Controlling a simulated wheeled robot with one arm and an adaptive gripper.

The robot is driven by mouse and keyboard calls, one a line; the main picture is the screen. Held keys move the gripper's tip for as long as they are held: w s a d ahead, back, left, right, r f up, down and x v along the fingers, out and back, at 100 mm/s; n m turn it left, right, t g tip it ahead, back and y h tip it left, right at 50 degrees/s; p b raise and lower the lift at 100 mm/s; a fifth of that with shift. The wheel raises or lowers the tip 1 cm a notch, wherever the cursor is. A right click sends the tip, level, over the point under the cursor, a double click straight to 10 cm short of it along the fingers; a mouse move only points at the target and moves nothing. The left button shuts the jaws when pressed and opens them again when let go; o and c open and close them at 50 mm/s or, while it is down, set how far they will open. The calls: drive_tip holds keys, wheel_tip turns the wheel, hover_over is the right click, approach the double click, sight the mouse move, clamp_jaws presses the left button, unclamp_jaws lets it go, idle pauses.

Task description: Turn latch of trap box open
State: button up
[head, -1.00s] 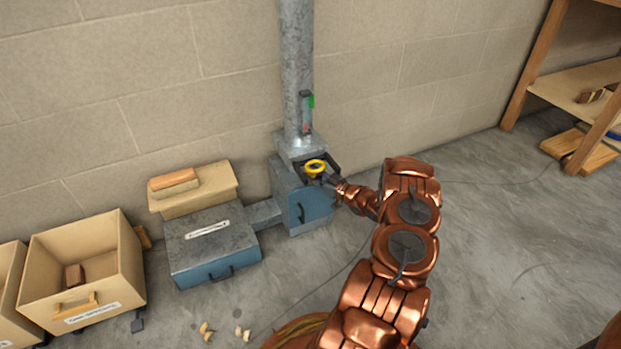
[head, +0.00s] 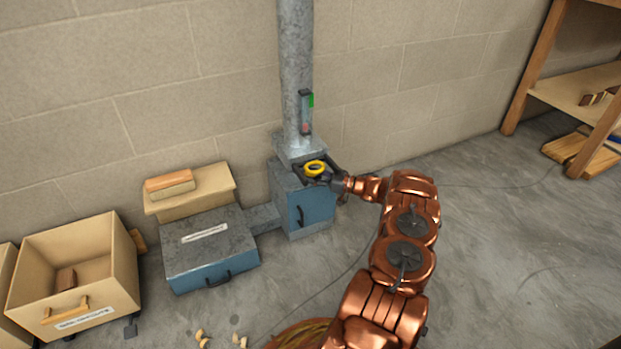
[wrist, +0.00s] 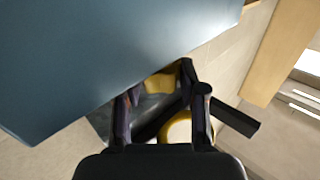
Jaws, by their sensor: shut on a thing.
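The blue-grey metal trap box (head: 318,207) stands against the wall at the foot of a vertical duct. A dark curved handle (head: 300,215) is on its front face. A yellow ring (head: 314,168) is at the top of the box, and yellow also shows between my fingers in the wrist view (wrist: 160,84). My gripper (head: 328,177) reaches in from the right and is shut on the yellow ring. I cannot tell whether this ring is the latch. The fingers hide part of the hold. A large blue surface (wrist: 110,60) fills the wrist view's upper left.
An open wooden bin (head: 85,275) stands at left. Wood scraps (head: 202,338) lie in front. Floor to the right is clear up to the shelf (head: 575,95).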

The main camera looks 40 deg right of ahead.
idle(0.3)
drive_tip(key=o, duration=1.1)
drive_tip(key=shift+o, duration=0.3)
drive_tip(key=v, duration=1.2)
